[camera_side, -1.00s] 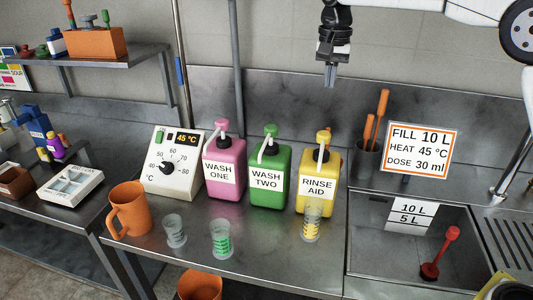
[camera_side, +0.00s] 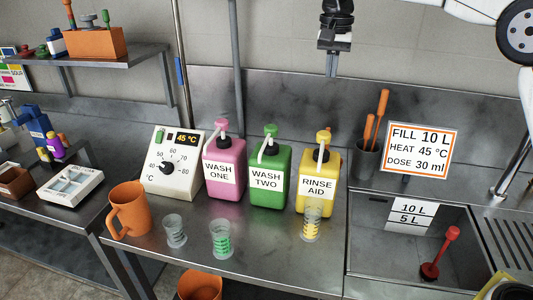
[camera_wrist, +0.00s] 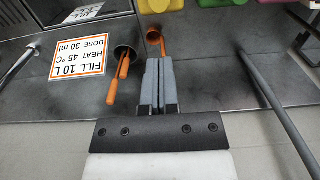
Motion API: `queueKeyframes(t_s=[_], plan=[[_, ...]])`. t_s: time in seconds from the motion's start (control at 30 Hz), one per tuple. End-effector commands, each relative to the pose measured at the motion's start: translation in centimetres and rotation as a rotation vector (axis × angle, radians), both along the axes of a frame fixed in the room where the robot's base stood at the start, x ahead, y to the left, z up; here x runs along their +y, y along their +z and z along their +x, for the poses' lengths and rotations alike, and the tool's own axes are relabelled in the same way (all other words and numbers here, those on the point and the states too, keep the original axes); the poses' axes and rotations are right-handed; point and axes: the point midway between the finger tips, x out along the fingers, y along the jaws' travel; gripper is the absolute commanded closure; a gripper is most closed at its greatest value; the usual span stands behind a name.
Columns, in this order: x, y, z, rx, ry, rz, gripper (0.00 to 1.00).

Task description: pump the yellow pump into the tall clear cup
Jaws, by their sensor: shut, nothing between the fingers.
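The yellow pump bottle (camera_side: 322,192), labelled RINSE AID, stands upright on the steel counter in the side view. Its orange-yellow pump head (camera_side: 323,137) is up, and its spout points toward the front. A tall clear cup (camera_side: 311,223) with yellow inside its lower part stands upright just in front of the bottle, below the spout. I cannot tell whether the yellow is liquid or markings. My gripper (camera_side: 332,66) hangs well above and behind the pump head, touching nothing. In the wrist view its fingers (camera_wrist: 158,75) are together and empty.
Left of the yellow bottle stand the green WASH TWO (camera_side: 270,180) and pink WASH ONE (camera_side: 225,175) pumps. Clear cups with green (camera_side: 221,240) and grey (camera_side: 174,231) marks stand in front. A holder with orange handles (camera_side: 368,160) and the sink (camera_side: 390,260) are right.

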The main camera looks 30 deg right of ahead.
Motion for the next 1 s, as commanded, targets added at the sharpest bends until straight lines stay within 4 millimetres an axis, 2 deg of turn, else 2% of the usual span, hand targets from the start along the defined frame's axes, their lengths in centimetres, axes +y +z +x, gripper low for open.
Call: queueKeyframes(t_s=[0.33, 0.53, 0.67, 1.0], plan=[[0.0, -0.3, 0.0, 0.001, 0.000, 0.000, 1.00], [0.0, -1.5, 0.0, 0.003, 0.000, 0.000, 1.00], [0.0, -2.9, -0.1, 0.004, 0.000, 0.000, 1.00], [0.0, -8.1, -0.1, 0.004, 0.000, 0.000, 1.00]])
